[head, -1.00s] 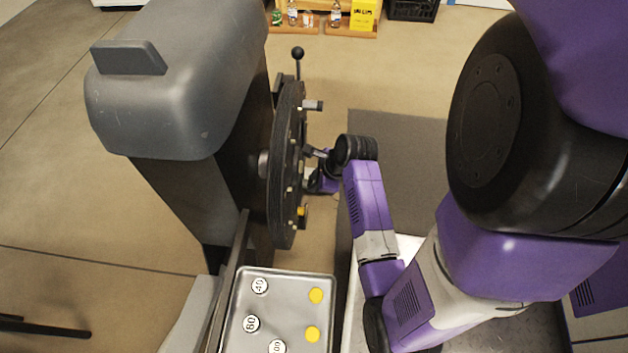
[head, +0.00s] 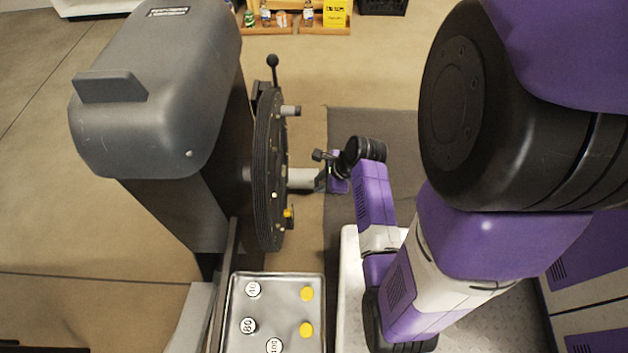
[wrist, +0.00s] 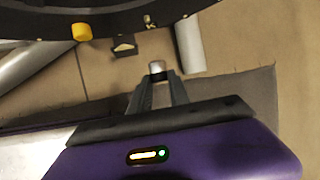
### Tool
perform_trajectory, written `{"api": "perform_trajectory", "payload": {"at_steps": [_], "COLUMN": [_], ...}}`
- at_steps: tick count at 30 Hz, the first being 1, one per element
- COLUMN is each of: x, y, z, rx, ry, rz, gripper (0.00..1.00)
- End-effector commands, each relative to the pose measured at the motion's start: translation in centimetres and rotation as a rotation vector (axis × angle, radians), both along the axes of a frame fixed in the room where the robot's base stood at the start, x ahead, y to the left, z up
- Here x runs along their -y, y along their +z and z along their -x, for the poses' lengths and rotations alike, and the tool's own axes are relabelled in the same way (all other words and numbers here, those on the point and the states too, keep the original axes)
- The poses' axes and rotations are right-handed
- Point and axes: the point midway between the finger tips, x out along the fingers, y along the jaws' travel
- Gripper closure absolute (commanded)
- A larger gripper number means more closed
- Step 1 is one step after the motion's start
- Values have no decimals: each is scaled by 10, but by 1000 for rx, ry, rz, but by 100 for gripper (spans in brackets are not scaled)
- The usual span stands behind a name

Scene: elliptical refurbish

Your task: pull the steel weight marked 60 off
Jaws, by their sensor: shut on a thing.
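My gripper (head: 326,176) is to the right of the black flywheel (head: 268,170) in the head view. In the wrist view my gripper (wrist: 157,80) is shut on a small steel weight (wrist: 156,67), whose bright end shows between the fingertips. Bare floor shows between that end and the flywheel rim (wrist: 115,18) above it. I cannot read a 60 on it. A pale cylinder (head: 302,179) lies between flywheel and gripper in the head view; I cannot tell whether it is part of the held weight. Another pale cylinder (wrist: 190,45) shows beside the gripper.
A metal tray (head: 318,315) below the flywheel holds white-topped round pieces (head: 253,289) with numbers and yellow ones (head: 306,293). The grey machine housing (head: 165,70) stands left. A steel peg (head: 290,110) and yellow knob (head: 288,213) stick out from the wheel.

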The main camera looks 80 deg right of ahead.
Motion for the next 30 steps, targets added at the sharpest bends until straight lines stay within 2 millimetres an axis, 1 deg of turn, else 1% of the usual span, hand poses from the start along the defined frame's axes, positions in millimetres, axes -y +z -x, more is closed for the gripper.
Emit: {"api": "perform_trajectory", "payload": {"at_steps": [30], "x": [6], "y": [2], "z": [73], "rx": [0], "ry": [0], "rz": [0], "gripper": [100]}}
